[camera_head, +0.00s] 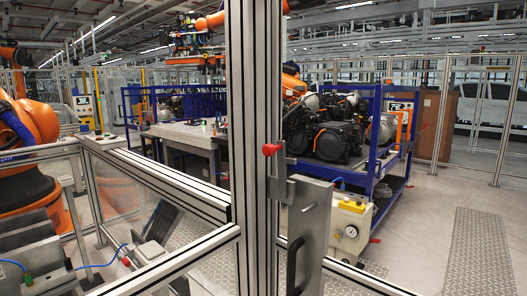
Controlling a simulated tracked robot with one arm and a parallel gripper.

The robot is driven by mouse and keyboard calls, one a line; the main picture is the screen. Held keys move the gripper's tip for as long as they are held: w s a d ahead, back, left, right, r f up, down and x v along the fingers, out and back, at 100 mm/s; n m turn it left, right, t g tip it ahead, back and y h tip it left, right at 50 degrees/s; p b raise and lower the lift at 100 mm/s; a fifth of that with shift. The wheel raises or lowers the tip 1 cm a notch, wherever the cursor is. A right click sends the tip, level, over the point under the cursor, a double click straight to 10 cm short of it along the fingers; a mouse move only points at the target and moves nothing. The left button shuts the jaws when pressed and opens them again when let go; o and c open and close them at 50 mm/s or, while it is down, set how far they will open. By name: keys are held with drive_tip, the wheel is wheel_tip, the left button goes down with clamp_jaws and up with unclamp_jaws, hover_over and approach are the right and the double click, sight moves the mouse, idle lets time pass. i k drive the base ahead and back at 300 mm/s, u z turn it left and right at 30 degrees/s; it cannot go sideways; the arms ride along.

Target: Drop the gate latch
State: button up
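The gate latch (279,172) is a small metal piece with a red knob (270,149) on the tall aluminium post (254,90), near the middle of the view. The knob points up and left, at the top of the latch. Just right of and below it is a grey metal plate (309,222) with a dark curved handle (293,265). I cannot tell whether the latch is engaged. My gripper is not in view, and nothing is seen touching the latch.
Low aluminium railings (160,178) with clear panels run left from the post. An orange robot arm (30,130) stands behind them. A blue rack (372,150) with dark drive units (335,140) is behind the post. Open floor with a tread plate (480,245) lies at right.

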sight(268, 150)
drive_tip(key=u, duration=0.25)
drive_tip(key=i, duration=1.25)
drive_tip(key=z, duration=0.35)
